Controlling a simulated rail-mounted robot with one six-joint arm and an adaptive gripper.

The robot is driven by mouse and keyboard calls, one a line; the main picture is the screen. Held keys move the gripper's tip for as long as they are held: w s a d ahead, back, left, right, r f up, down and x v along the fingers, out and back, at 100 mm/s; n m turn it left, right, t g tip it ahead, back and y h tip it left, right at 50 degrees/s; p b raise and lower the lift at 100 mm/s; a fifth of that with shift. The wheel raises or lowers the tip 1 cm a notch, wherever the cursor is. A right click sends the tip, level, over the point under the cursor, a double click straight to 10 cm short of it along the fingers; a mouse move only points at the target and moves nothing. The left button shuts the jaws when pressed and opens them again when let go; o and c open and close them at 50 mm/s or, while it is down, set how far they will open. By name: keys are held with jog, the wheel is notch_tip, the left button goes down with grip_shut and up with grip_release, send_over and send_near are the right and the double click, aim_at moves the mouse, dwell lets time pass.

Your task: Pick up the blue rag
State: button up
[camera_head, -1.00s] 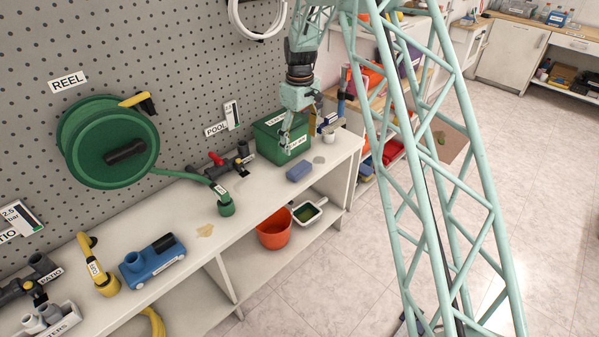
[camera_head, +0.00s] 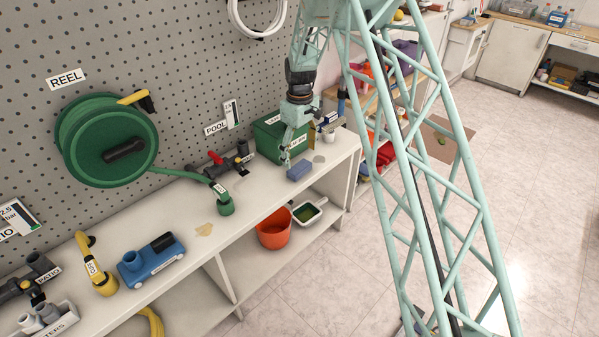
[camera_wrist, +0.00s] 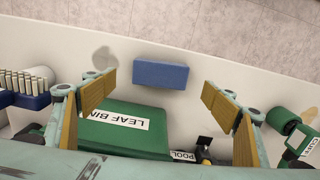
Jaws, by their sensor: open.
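The blue rag (camera_head: 299,171) is a small folded block lying flat on the white counter, in front of the green leaf bin (camera_head: 268,139). In the wrist view the rag (camera_wrist: 160,74) lies at the upper middle, ahead of the gap between my fingers. My gripper (camera_head: 287,157) hangs over the counter beside the rag and the bin. In the wrist view my gripper (camera_wrist: 158,98) is open and empty, with its tan finger pads wide apart. Whether the fingertips are level with the rag I cannot tell.
The green bin labelled LEAF BIN (camera_wrist: 125,130) sits below the finger gap in the wrist view. A blue-based brush (camera_wrist: 28,88) is at left, and a green hose end (camera_wrist: 284,120) at right. An orange bucket (camera_head: 274,230) stands on the lower shelf.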

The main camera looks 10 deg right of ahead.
aim_at(299, 167)
jog(key=shift+f, duration=0.8)
jog(key=shift+f, duration=0.1)
jog(key=shift+f+b, duration=0.7)
jog(key=shift+f, duration=1.8)
jog(key=shift+c, duration=0.7)
jog(key=c, duration=0.7)
